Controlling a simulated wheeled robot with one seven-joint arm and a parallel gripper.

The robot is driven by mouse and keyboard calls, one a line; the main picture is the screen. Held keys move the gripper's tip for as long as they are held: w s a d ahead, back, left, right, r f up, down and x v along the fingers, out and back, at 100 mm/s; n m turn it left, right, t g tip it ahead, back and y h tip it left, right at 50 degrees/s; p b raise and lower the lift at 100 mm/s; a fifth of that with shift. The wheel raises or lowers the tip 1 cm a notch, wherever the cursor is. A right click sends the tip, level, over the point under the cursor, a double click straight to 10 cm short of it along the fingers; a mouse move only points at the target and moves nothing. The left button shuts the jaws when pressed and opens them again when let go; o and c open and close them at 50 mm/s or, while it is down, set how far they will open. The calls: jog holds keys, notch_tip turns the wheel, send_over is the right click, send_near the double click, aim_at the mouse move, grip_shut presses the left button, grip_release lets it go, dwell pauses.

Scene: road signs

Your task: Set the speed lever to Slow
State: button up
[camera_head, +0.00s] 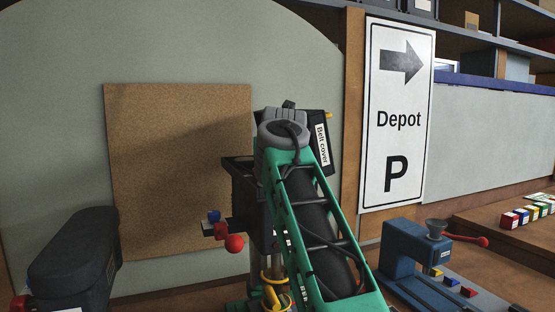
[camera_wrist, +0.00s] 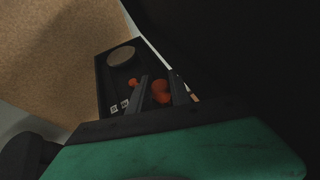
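A black machine housing (camera_head: 243,190) stands behind my green arm in the head view, which hides much of it. A red ball knob (camera_head: 234,243) sticks out at its lower left, under a small blue and red part (camera_head: 214,222). In the wrist view a dark panel (camera_wrist: 103,75) carries a red ball knob (camera_wrist: 161,92), a smaller red part (camera_wrist: 133,83) and small white labels (camera_wrist: 119,106), too small to read. My gripper (camera_wrist: 161,80) has its fingers apart, one on each side of the larger red knob. Contact with it cannot be told. The head view does not show the fingertips clearly.
A "Belt cover" label (camera_head: 322,144) is on the housing's right. A dark rounded machine (camera_head: 75,255) stands at left and a blue machine with a red handle (camera_head: 410,250) at right. A corkboard (camera_head: 165,170) and a Depot sign (camera_head: 395,118) are behind.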

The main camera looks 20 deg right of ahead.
grip_shut()
dwell(1.1)
